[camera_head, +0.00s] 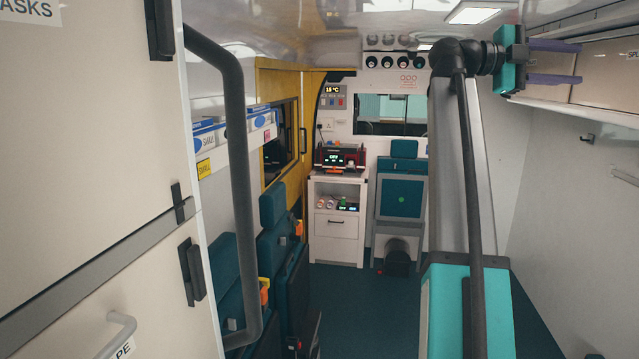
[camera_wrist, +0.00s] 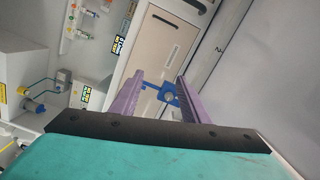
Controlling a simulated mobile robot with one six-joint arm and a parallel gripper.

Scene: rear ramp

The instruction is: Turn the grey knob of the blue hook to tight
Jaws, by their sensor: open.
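A small blue fitting (camera_wrist: 170,92), which looks like the blue hook, shows in the wrist view between and beyond my fingers, in front of a beige panel. A small round part sits at its middle; I cannot make out its grey colour or how it is turned. My gripper (camera_wrist: 160,79) has two purple fingers, spread apart with nothing between their tips. The gripper (camera_head: 579,64) also shows at the upper right of the head view, pointing right towards the overhead cabinet. I cannot make out the hook in the head view.
The overhead cabinet (camera_head: 604,75) and the right wall are close to my gripper. In the wrist view, a white box (camera_wrist: 30,75) with a blue-capped fitting is at the left. The grey handrail (camera_head: 240,180) stands at the left. The floor (camera_head: 345,300) towards the back is clear.

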